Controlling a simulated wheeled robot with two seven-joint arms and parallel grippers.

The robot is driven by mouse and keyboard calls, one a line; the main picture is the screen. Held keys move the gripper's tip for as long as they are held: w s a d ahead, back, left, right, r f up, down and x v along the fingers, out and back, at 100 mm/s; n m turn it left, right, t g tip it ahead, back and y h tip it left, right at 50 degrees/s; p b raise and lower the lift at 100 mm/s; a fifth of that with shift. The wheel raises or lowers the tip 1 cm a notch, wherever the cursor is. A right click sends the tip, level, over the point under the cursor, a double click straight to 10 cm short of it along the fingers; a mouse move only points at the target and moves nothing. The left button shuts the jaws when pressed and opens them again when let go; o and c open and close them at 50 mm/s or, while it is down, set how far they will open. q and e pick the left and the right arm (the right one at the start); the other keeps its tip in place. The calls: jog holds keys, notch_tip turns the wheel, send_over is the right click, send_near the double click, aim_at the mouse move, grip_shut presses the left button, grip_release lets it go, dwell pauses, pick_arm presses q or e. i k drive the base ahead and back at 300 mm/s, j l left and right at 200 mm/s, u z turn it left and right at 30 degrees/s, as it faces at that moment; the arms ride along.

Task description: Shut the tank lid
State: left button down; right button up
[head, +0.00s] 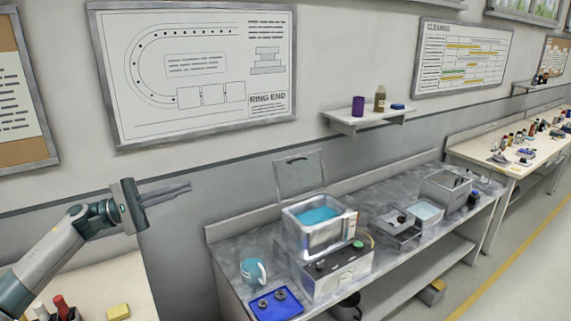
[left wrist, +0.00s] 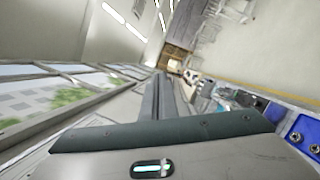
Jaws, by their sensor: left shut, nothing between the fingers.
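The tank (head: 330,230) is a metal box with blue liquid inside, on top of a control unit with knobs on the bench. Its lid (head: 299,173) is a grey panel with a dark handle, standing raised at the tank's back edge. My left gripper (head: 188,188) is in the air to the left of the lid and apart from it. Its fingers are shut and empty, pointing right. In the left wrist view its fingers (left wrist: 158,97) are together. My right gripper is not in view.
A blue tray (head: 275,304) and a teal and white jug (head: 253,271) stand on the bench left of the tank. Metal containers (head: 447,188) stand to its right. A wall shelf (head: 368,119) holds a purple cup and a bottle. A yellow block (head: 118,312) lies on the left table.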

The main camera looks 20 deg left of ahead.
aim_at(290, 158)
jog(key=i, duration=2)
